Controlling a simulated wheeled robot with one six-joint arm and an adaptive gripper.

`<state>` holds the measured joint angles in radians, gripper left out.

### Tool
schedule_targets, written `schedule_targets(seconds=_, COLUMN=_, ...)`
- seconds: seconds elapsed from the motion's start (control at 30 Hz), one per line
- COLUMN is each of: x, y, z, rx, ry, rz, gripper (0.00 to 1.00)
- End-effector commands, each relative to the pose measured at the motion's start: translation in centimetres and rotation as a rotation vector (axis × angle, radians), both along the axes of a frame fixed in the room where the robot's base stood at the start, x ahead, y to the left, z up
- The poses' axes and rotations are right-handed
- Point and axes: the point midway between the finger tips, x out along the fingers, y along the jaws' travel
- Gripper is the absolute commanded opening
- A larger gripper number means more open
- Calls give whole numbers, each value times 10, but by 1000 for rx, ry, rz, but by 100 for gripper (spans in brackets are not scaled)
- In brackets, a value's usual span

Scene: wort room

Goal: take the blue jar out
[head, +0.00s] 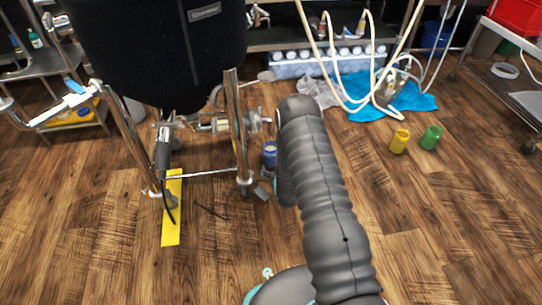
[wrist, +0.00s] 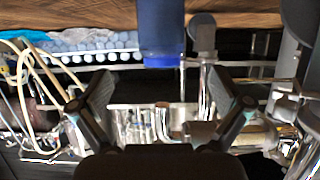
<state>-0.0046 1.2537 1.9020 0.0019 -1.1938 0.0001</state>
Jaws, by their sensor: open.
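The blue jar (head: 270,155) stands on the wood floor beside a metal leg of the black vessel (head: 155,45) in the head view, just left of my arm. In the head view my arm hides most of my gripper.
Metal legs and pipework (head: 235,125) stand close left of the jar. A blue cloth (head: 415,100) and pale hoses (head: 340,85) lie behind. A yellow strip (head: 172,225) lies at left.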

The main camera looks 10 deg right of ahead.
Motion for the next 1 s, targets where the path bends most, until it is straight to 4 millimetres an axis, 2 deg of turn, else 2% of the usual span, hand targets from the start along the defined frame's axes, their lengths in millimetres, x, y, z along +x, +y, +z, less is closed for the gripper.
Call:
schedule_targets(seconds=0.3, x=53, y=1, z=-22, rx=0, ry=-2, rz=1, gripper=100)
schedule_targets(seconds=0.63, x=75, y=-2, z=-31, rx=0, ry=0, rz=-3, gripper=100)
schedule_targets(seconds=0.9, x=109, y=-1, z=-44, rx=0, ry=1, rz=-3, gripper=100)
schedule_targets(seconds=1.0, x=116, y=-1, z=-46, rx=0, ry=1, rz=-3, gripper=100)
